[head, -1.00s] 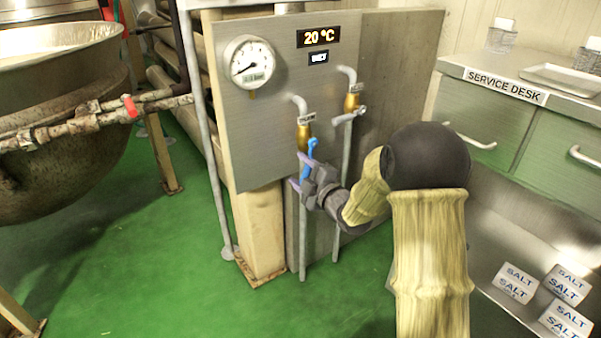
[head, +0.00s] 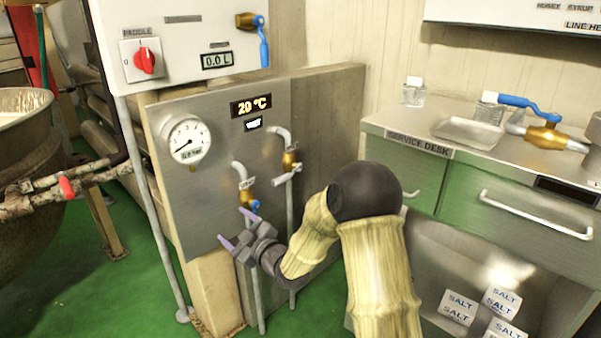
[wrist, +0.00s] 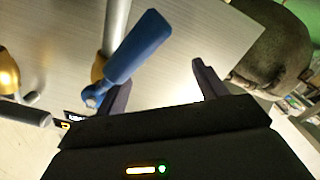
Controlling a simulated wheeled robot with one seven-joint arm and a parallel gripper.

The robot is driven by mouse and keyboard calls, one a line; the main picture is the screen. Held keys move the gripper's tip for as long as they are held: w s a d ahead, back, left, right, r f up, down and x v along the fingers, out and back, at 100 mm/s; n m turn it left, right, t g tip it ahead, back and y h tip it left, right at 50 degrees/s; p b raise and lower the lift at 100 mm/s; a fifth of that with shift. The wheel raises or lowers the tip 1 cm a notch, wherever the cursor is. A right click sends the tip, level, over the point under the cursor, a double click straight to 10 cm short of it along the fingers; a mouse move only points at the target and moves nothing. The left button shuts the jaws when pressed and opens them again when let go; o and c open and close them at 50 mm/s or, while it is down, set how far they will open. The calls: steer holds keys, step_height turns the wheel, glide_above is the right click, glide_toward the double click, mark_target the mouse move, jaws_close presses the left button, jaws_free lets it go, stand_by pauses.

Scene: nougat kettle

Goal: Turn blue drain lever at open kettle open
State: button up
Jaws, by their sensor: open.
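A blue lever (head: 255,206) sits on the brass valve (head: 246,190) of the left pipe on the grey steel panel. In the head view only a small part shows; my gripper hides the rest. My gripper (head: 237,229) is open, close in front of the panel. In the wrist view the blue lever (wrist: 140,48) runs slantwise near the left finger, and the right finger stands well apart from it. I cannot tell whether the finger touches it. The open kettle (head: 30,170) shows partly at the left edge. The valve's label is too small to read.
A right-hand valve (head: 289,160) with a grey lever is close by. Another blue lever (head: 263,45) hangs on the white box, and a third (head: 528,103) is over the service desk (head: 400,132). A gauge (head: 187,138) is on the panel. Salt packs sit lower right.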

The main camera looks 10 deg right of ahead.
step_height(320, 180, up, 5)
steer(key=a+m+p, duration=0.1)
steer(key=m+p, duration=0.6)
steer(key=p+v, duration=0.5)
steer(key=v, duration=1)
steer(key=shift+s+p, duration=0.35)
steer(key=shift+s+d+f+p, duration=0.1)
steer(key=shift+d+p, duration=0.1)
steer(key=shift+p, duration=0.2)
